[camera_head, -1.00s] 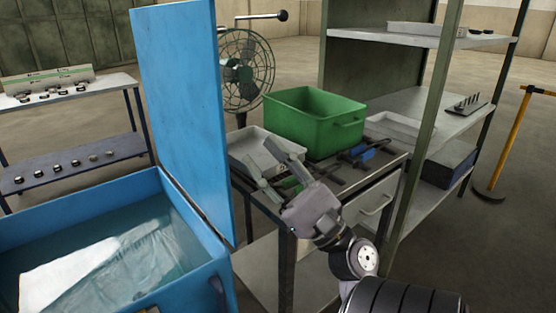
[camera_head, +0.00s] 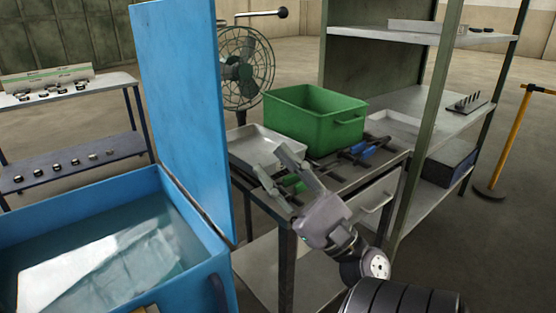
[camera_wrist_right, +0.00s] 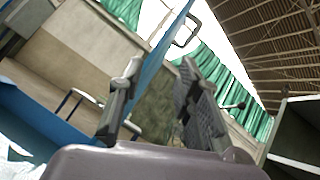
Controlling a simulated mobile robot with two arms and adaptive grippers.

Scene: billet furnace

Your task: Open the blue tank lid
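The blue tank (camera_head: 200,275) stands at the lower left in the head view, with clear water inside. Its blue lid (camera_head: 182,105) stands upright along the tank's right side, so the tank is open. In the right wrist view the lid (camera_wrist_right: 165,62) shows edge-on, with a handle (camera_wrist_right: 188,32) near its top. My right gripper (camera_head: 275,172) is right of the lid, in front of the worktable, apart from the lid. Its fingers are spread with nothing between them that it grips; they also show in the wrist view (camera_wrist_right: 155,105). My left gripper is not in view.
The worktable (camera_head: 345,180) holds a green bin (camera_head: 313,120), a grey tray (camera_head: 262,148) and several tools. A fan (camera_head: 245,70) stands behind the lid. A shelf rack (camera_head: 432,130) stands at the right, a low parts table (camera_head: 75,92) at the far left. Open floor lies beyond.

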